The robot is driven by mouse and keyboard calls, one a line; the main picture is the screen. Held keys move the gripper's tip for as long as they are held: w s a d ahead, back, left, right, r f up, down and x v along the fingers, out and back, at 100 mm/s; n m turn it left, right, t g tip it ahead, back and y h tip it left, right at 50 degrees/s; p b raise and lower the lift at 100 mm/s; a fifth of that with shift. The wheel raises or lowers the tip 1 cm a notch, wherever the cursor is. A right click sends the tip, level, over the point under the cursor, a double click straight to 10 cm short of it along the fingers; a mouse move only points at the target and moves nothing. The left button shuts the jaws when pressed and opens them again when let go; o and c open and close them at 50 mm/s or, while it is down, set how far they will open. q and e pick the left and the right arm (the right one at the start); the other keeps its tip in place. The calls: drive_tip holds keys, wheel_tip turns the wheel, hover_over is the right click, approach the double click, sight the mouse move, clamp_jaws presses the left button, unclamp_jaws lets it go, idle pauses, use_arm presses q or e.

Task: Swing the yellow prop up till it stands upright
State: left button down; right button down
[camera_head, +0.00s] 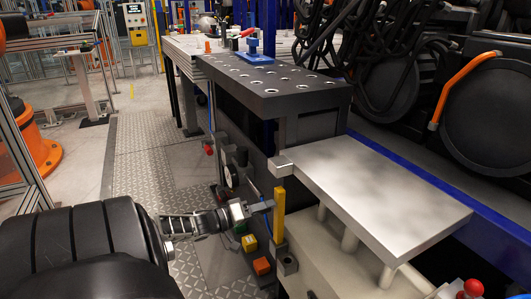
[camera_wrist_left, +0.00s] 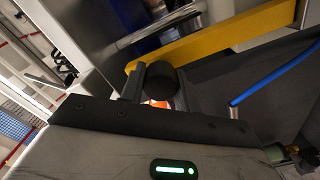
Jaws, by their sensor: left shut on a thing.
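In the left wrist view the yellow prop (camera_wrist_left: 225,32) crosses behind the fingers. There my left gripper (camera_wrist_left: 158,88) is shut on a round black knob (camera_wrist_left: 161,77) that lies against the prop. How the knob joins the prop is hidden. My right gripper is not in view.
The bare metal plate (camera_head: 375,190) lies right of the prop, its corner block (camera_head: 281,166) just above it. Green, yellow and orange buttons (camera_head: 261,266) sit below my gripper. A dark perforated table (camera_head: 275,85) stands behind. The tread-plate floor (camera_head: 140,165) at left is clear.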

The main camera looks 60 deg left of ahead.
use_arm(q)
drive_tip(key=c, duration=1)
unclamp_jaws()
drive_tip(key=shift+a, duration=0.2)
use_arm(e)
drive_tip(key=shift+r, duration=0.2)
use_arm(q)
drive_tip(key=shift+s, duration=0.55)
drive_tip(key=s, duration=0.5)
drive_tip(key=s+a+p, duration=0.1)
drive_tip(key=s, duration=0.3)
drive_tip(key=s+a+p, duration=0.1)
drive_tip(key=s, duration=0.4)
drive_tip(key=shift+s+a, duration=0.15)
drive_tip(key=shift+s, duration=0.2)
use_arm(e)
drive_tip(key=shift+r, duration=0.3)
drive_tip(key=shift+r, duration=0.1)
